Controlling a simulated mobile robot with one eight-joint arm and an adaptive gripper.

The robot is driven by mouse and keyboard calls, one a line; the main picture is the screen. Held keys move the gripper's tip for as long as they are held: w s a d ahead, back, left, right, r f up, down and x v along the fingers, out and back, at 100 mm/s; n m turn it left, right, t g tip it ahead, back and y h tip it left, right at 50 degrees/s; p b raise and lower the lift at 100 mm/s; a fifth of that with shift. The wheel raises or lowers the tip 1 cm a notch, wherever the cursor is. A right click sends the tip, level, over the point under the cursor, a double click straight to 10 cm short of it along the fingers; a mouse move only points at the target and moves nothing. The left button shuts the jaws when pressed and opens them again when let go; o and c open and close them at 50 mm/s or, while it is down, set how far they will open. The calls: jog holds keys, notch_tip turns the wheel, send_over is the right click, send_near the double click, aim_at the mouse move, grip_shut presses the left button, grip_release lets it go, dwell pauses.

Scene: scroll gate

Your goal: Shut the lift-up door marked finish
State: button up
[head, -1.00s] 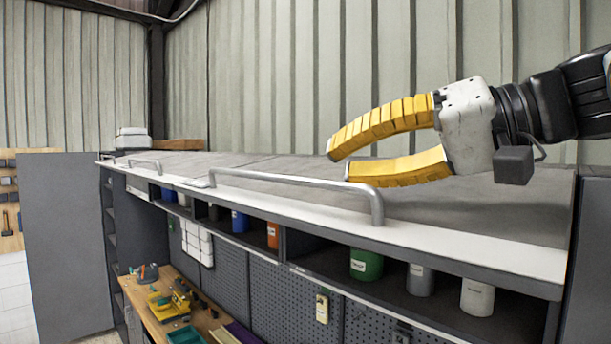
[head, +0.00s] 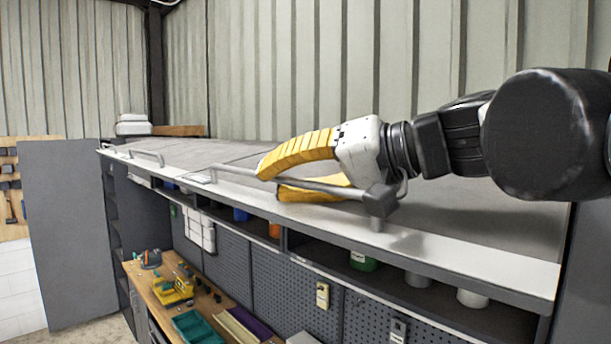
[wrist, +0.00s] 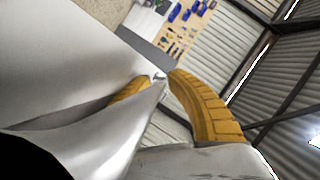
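The lift-up door (head: 440,222) nearest me stands raised, its grey panel almost flat above the cabinet's upper shelf, with a pale front edge. A long grey bar handle (head: 232,175) runs along it. A small label (head: 200,180) by the handle's left end is too small to read, so I cannot confirm the finish mark. My gripper (head: 268,180) has two yellow fingers, parted, one above and one below the handle bar; I cannot tell whether they touch it. In the wrist view my gripper (wrist: 160,80) shows one finger partly hidden behind a pale surface.
More raised doors with shorter handles (head: 147,155) continue to the far left. Labelled cans, including a green one (head: 363,260), stand on the shelf underneath. A wooden workbench (head: 150,290) with tools and trays lies below, before a pegboard (head: 265,295). Corrugated walls stand behind.

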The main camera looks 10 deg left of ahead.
grip_shut()
jog(key=shift+f, duration=0.1)
jog(key=w+d+f+n+t+h+b, duration=0.1)
jog(key=w+d+f+n+h+b, duration=0.3)
jog(key=f, duration=0.6)
jog(key=w+f+n+t+y+b, duration=0.1)
jog(key=f+b, duration=0.5)
jog(key=f, duration=0.3)
jog(key=w+d+f+n+t+h+b, duration=0.2)
jog(key=w+d+f+n+b, duration=0.3)
jog(key=w+d+f, duration=0.5)
jog(key=shift+w+d+t+b, duration=0.35)
jog(key=shift+w+d, duration=0.75)
jog(key=shift+w, duration=0.9)
